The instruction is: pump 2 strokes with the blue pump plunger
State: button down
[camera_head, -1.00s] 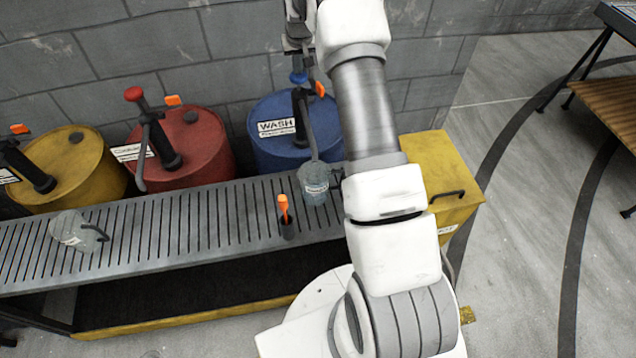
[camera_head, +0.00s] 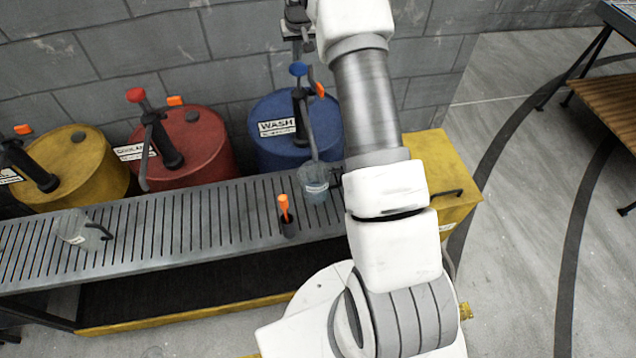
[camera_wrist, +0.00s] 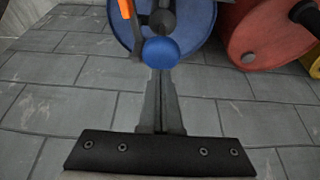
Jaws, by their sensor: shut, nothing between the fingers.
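The blue pump plunger (camera_head: 298,69) has a round blue knob on top of the black pump of the blue WASH drum (camera_head: 268,145). The knob also shows in the wrist view (camera_wrist: 160,51), right at my fingertips. My gripper (camera_head: 297,56) is shut and empty, pointing down at the knob from above. It also shows in the wrist view (camera_wrist: 159,76). I cannot tell whether the tips touch the knob. A clear jug (camera_head: 316,180) stands on the grating below the pump's spout, with some bluish liquid low in it.
A red drum (camera_head: 190,145) and a yellow drum (camera_head: 85,165) with their own pumps stand to the left. Another clear jug (camera_head: 75,230) and an orange-topped item (camera_head: 285,210) are on the grated bench (camera_head: 180,225). A yellow box (camera_head: 440,165) is at the right end.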

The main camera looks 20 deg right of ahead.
aim_at(299, 70)
jog(key=shift+f, duration=0.1)
dwell(0.3)
jog(key=shift+s+f+b, duration=0.15)
jog(key=shift+f+b, duration=2.3)
jog(key=shift+f, duration=1.15)
jog(key=shift+r+p, duration=1.6)
jog(key=shift+r, duration=2.1)
jog(key=shift+r+p, duration=0.3)
jog(key=shift+r, duration=0.25)
jog(key=shift+r+p, duration=1.35)
jog(key=shift+r, duration=1.1)
jog(key=shift+r, duration=0.1)
